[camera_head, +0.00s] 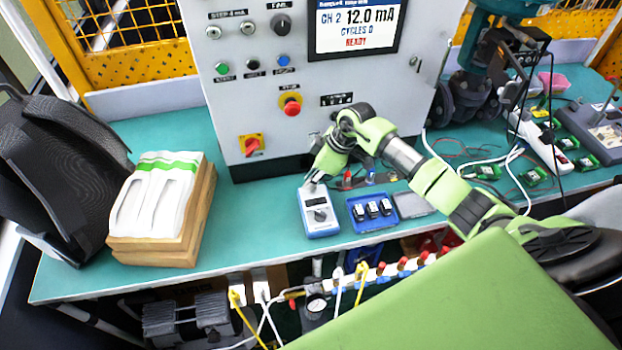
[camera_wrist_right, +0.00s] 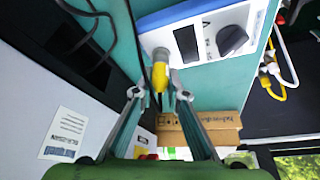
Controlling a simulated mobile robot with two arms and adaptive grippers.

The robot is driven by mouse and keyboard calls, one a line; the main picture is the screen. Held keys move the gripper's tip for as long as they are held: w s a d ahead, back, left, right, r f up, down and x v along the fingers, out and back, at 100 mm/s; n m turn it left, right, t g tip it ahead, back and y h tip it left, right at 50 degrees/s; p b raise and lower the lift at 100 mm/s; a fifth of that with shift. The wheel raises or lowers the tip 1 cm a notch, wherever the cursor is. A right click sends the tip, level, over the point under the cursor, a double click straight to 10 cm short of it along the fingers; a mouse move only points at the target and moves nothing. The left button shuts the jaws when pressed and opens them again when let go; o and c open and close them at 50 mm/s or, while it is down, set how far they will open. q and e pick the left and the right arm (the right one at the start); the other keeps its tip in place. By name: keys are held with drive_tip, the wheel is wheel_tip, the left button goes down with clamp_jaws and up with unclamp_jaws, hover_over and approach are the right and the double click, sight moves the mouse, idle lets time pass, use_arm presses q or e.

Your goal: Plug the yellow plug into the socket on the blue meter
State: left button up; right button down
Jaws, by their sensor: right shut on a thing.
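The blue meter (camera_head: 319,213) lies on the teal bench in front of the grey cabinet. It has a dark display and a black dial, and it also shows in the right wrist view (camera_wrist_right: 208,32). My right gripper (camera_head: 314,183) is at the meter's back edge. In the right wrist view, the gripper (camera_wrist_right: 159,94) is shut on the yellow plug (camera_wrist_right: 160,76). The plug's pale front end points at the meter's edge, very close to it or touching. I cannot tell whether it is inside the socket. The plug is hidden in the head view. My left gripper is out of view.
A blue tray (camera_head: 371,212) with black blocks stands right of the meter. The grey cabinet (camera_head: 300,100) rises close behind, with a red knob (camera_head: 252,145). Bench between box and meter is clear.

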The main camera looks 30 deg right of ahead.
drive_tip(key=shift+s+f, duration=0.1)
drive_tip(key=c, duration=1.9)
unclamp_jaws()
drive_tip(key=shift+o, duration=1.4)
drive_tip(key=p+v, duration=0.7)
